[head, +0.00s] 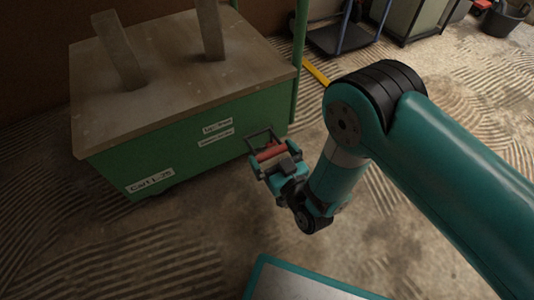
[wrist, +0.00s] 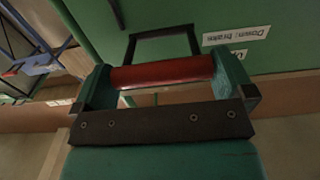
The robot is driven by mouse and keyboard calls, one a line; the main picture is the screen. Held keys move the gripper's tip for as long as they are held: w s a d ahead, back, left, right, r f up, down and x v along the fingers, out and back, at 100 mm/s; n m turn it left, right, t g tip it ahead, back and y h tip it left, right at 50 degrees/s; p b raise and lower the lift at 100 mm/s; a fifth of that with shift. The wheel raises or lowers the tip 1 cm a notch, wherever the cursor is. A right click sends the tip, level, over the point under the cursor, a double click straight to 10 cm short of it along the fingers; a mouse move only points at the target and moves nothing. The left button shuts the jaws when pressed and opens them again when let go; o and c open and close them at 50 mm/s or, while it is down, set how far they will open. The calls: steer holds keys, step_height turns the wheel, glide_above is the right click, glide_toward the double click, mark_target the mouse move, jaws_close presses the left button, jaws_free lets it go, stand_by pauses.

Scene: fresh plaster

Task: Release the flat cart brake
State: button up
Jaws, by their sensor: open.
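The flat cart (head: 190,142) has a green side and a worn board top. Its brake lever is a dark frame (head: 262,135) with a red bar (head: 271,152), low on the green side near the right corner. In the wrist view the red bar (wrist: 162,72) lies crosswise between my fingers, with the dark frame (wrist: 165,34) behind it. My gripper (head: 275,160) is open, with one finger by each end of the bar. I cannot tell whether the fingers touch it. A label (wrist: 236,36) reading "Down: brake" is beside the frame.
Two upright boards (head: 210,30) stand on the cart top. A green post (head: 299,50) rises at its right corner. A blue-framed trolley (head: 340,38), a cabinet (head: 412,20) and a dark bucket (head: 507,17) stand at the back right. The ridged floor in front is clear.

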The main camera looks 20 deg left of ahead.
steer(key=shift+b+x, duration=0.4)
steer(key=shift+x, duration=0.95)
steer(key=c, duration=0.9)
steer(key=shift+r, duration=0.1)
